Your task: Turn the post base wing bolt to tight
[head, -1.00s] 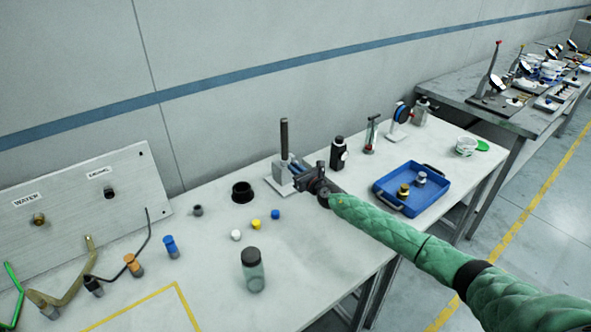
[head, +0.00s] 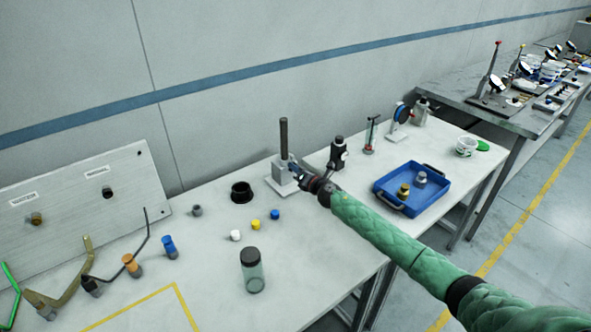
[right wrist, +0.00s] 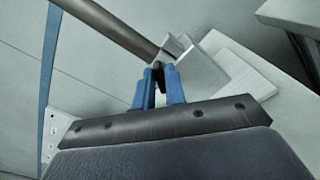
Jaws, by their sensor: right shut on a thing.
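The dark upright post (head: 284,138) stands in a light grey base block (head: 281,172) on the white bench. In the right wrist view the post (right wrist: 110,25) runs in from the upper left to its light grey base (right wrist: 198,68). My right gripper (head: 293,170) is at the right side of the base block. Its blue fingers (right wrist: 158,80) are shut on the small black wing bolt (right wrist: 158,70) beside the post's foot. The fingers hide most of the bolt, so its exact angle cannot be told. My left gripper is not in view.
A black-and-white device (head: 338,153) stands just right of my gripper. A blue tray (head: 410,207) with two knobs lies farther right. A black ring (head: 241,192), small coloured caps and a lidded jar (head: 252,270) stand to the left and in front.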

